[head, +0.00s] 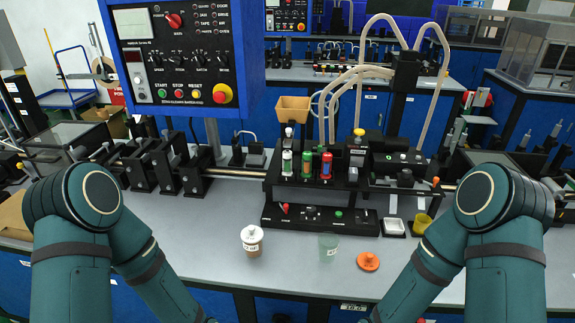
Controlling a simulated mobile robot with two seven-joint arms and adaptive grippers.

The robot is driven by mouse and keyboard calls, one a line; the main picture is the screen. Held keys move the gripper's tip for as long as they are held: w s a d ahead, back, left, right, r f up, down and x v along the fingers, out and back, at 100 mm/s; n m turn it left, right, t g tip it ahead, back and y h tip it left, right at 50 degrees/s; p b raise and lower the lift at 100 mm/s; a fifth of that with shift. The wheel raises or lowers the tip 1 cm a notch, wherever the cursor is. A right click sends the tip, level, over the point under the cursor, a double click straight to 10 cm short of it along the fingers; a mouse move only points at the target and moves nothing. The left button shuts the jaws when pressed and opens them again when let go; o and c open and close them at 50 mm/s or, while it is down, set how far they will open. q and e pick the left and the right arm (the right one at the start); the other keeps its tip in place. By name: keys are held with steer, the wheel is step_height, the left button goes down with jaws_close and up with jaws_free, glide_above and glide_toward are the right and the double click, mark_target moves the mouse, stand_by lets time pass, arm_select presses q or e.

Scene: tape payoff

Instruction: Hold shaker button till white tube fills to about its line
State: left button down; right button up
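A tube with a white band (287,162) stands upright in the black rack of the bench machine, left of a green tube (307,165) and a red tube (327,165). Its line and fill level are too small to make out. A low black panel (355,224) in front of the rack carries a red switch, a knob and a green button (338,213). I cannot tell which control is the shaker button. Both my arms come in at the lower left and lower right, bent downward. Both grippers are out of view below the picture.
A lidded cup (252,241), a translucent greenish cup (328,246) and an orange lid (368,261) stand along the front of the bench (205,245). A blue control box (183,50) overhangs the left.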

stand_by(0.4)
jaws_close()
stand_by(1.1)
